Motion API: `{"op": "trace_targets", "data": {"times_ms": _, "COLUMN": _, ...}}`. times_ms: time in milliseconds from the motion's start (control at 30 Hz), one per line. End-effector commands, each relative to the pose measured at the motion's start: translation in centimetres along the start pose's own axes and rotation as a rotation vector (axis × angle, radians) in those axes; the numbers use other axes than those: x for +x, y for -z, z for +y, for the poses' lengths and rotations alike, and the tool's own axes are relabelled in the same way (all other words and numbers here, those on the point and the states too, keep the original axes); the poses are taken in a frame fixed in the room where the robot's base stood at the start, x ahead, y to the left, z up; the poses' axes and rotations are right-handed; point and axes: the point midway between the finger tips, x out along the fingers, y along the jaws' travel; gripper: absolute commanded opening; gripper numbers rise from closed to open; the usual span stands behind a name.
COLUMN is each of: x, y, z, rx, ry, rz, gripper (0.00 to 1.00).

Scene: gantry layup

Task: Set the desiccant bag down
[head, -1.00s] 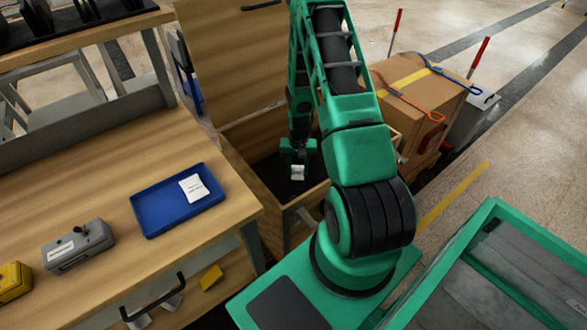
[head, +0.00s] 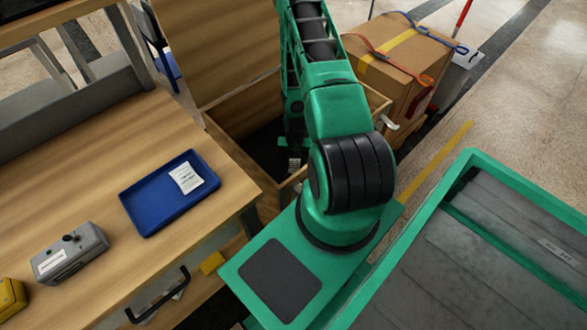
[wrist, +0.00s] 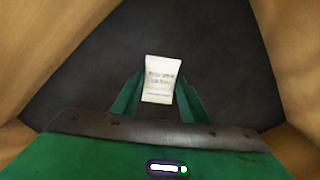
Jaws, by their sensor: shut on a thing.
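The desiccant bag is a small white packet with print (wrist: 159,78). In the wrist view it sits between the two green fingers of my gripper (wrist: 158,95), which is shut on it. Below and around it is the dark floor of an open wooden crate, with wooden walls at both sides. I cannot tell how far the bag is above that floor. In the head view the bag (head: 294,165) shows as a small pale patch inside the crate (head: 236,152), near its front side. My arm hides much of the crate and the gripper there.
A wooden bench (head: 80,160) at left holds a blue tray (head: 150,215) with a white printed slip, and a grey box (head: 70,254). The crate's raised lid (head: 220,50) stands behind the crate. A strapped cardboard box (head: 405,65) stands behind my arm.

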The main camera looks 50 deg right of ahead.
Motion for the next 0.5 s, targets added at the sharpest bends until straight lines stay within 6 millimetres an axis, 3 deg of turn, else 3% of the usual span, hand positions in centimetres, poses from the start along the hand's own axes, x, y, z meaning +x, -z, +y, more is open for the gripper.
{"op": "trace_targets", "data": {"times_ms": 233, "x": 3.2, "y": -0.1, "z": 0.0, "rx": 0.0, "ry": 0.0, "rz": -0.002, "gripper": 0.18}}
{"op": "trace_targets", "data": {"times_ms": 500, "x": 3.5, "y": 0.0, "z": 0.0, "rx": 0.0, "ry": 0.0, "rz": -0.001, "gripper": 0.18}}
